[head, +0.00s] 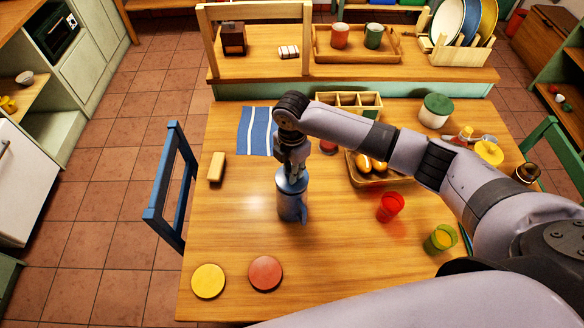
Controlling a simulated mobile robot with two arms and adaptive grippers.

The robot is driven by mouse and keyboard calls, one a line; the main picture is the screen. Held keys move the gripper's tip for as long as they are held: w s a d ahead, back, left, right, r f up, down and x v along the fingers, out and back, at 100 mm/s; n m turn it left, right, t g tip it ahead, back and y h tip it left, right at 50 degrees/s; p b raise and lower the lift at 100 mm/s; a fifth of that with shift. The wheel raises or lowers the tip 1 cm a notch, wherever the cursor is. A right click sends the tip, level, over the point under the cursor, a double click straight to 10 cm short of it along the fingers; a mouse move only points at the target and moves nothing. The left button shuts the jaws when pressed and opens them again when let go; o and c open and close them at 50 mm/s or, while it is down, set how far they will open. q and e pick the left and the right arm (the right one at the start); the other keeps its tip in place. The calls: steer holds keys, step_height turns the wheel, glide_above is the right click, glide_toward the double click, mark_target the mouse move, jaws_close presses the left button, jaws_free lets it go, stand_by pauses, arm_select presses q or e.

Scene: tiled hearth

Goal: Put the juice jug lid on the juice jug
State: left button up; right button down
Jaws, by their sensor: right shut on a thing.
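The juice jug (291,206) is blue-grey and stands upright on the wooden table, near its middle, with a handle on its right side. My right gripper (292,176) points down right over the jug's top, shut on the juice jug lid (291,184). The lid is small, blue-grey and mostly hidden by the fingers. It is at the jug's mouth; I cannot tell whether it is seated or slightly above. My left gripper is not in view.
A red cup (389,207) and a yellow-green glass (440,239) stand to the right. A yellow disc (208,281) and a red disc (265,273) lie at the front left. A basket (364,177) sits behind under my arm. The table left of the jug is mostly clear.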

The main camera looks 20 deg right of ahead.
steer(key=shift+f+b, duration=0.55)
steer(key=shift+f, duration=0.5)
stand_by(0.4)
steer(key=shift+r, duration=0.1)
stand_by(0.4)
steer(key=c, duration=1.4)
jaws_free()
step_height(320, 180, up, 12)
